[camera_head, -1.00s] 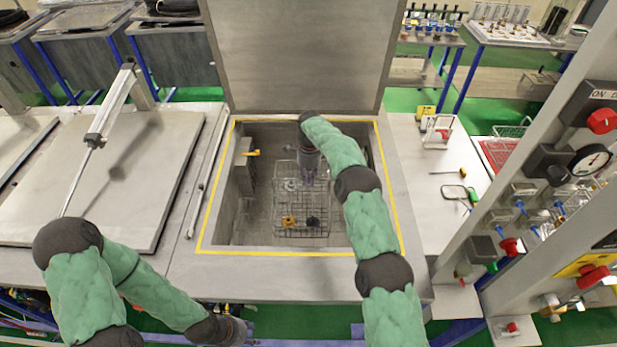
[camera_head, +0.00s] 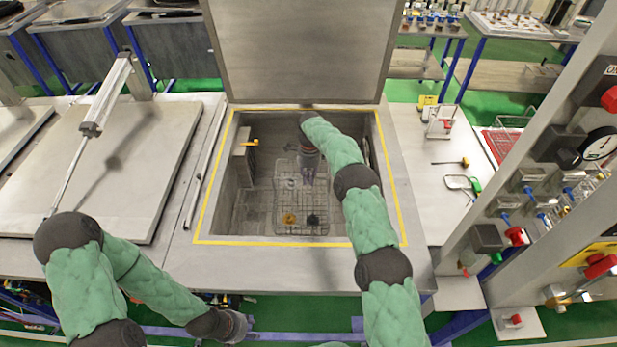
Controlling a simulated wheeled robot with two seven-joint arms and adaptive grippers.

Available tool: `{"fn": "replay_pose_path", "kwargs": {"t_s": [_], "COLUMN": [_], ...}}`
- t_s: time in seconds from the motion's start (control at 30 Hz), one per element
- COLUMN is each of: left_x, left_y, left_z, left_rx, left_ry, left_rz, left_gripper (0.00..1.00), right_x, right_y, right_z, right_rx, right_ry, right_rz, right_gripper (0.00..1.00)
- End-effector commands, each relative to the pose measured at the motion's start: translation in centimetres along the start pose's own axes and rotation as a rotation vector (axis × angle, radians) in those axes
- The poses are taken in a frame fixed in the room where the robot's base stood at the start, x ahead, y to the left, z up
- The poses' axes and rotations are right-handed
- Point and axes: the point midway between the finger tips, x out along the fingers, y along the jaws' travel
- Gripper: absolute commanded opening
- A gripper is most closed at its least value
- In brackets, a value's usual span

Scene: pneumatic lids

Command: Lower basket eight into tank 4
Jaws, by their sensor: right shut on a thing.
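The tank (camera_head: 250,241) in the middle stands open, with a yellow line around its mouth and its lid (camera_head: 300,50) raised upright behind it. A wire basket (camera_head: 288,230) is inside the tank, holding a yellow and a dark part. I cannot read a number on the basket or tank. My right gripper (camera_head: 308,182) reaches down into the tank, shut at the basket's far part; my forearm partly hides the basket's right side. My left gripper (camera_head: 240,328) is low at the front edge, outside the tank; its fingers do not show clearly.
A closed lid (camera_head: 110,175) with a lift rod covers the tank to the left. A white side bench (camera_head: 430,200) on the right holds small tools. A valve and gauge panel (camera_head: 560,170) stands at the far right. A red tray (camera_head: 500,143) lies beyond the bench.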

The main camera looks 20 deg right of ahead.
Motion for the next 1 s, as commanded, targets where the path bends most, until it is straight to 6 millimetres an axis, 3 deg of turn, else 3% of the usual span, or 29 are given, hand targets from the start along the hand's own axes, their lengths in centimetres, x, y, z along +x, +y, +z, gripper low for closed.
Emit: {"fn": "replay_pose_path", "kwargs": {"t_s": [1.0], "left_x": [4.1], "left_y": [-1.5], "left_z": [-0.2], "left_rx": [0.0], "left_ry": [0.0], "left_rz": [0.0], "left_gripper": [0.4], "right_x": [5.4], "right_y": [-1.0], "right_z": [-0.1], "right_rx": [0.001], "right_ry": [-0.003], "right_rz": [-0.008], "right_gripper": [0.0]}}
